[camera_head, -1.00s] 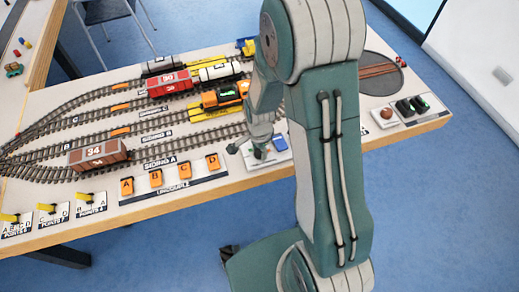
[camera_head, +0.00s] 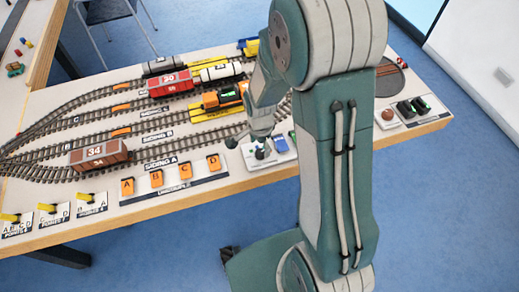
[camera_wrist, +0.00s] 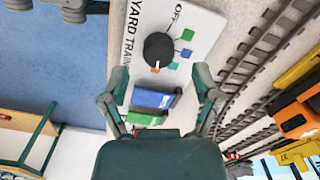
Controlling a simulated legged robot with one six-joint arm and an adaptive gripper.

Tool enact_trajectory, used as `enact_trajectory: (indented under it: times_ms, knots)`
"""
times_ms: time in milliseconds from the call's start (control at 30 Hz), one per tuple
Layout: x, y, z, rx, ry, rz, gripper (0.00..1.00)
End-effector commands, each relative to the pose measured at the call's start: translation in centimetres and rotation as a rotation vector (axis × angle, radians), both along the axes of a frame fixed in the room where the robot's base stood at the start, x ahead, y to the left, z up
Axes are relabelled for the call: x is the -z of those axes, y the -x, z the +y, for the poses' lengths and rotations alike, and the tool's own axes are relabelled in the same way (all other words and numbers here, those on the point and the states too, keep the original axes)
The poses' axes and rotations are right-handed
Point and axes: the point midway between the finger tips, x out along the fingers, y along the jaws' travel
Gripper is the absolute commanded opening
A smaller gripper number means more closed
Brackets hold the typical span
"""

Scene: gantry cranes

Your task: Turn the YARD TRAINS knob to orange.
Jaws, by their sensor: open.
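The YARD TRAINS knob (camera_wrist: 158,47) is round and black, on a white panel (camera_wrist: 200,22) in the wrist view. An OFF label and coloured squares curve around it; an orange mark (camera_wrist: 155,70) lies at its lower edge. I cannot tell which mark the knob points to. My gripper (camera_wrist: 160,82) is open and empty, its fingers spread on either side below the knob, not touching it as far as I see. In the head view my gripper (camera_head: 256,143) is over the panel (camera_head: 252,162) at the table's front edge and partly covers it.
A blue block (camera_wrist: 152,98) and a green block (camera_wrist: 146,118) show between my fingers. Tracks with an orange engine (camera_head: 222,97) and wagons lie behind the panel. Orange uncouple buttons (camera_head: 170,175) are to the left, black controls (camera_head: 412,106) to the right.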

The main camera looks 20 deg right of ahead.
Motion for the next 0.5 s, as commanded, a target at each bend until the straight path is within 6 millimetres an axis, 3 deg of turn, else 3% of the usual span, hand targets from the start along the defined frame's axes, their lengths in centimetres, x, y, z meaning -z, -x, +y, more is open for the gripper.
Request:
enact_trajectory:
  times_ms: [300, 500]
  knots:
    - [-6.4, -0.2, 0.1, -0.001, 0.001, -0.004, 0.81]
    - [-8.5, -0.2, 0.2, -0.001, 0.001, 0.000, 0.81]
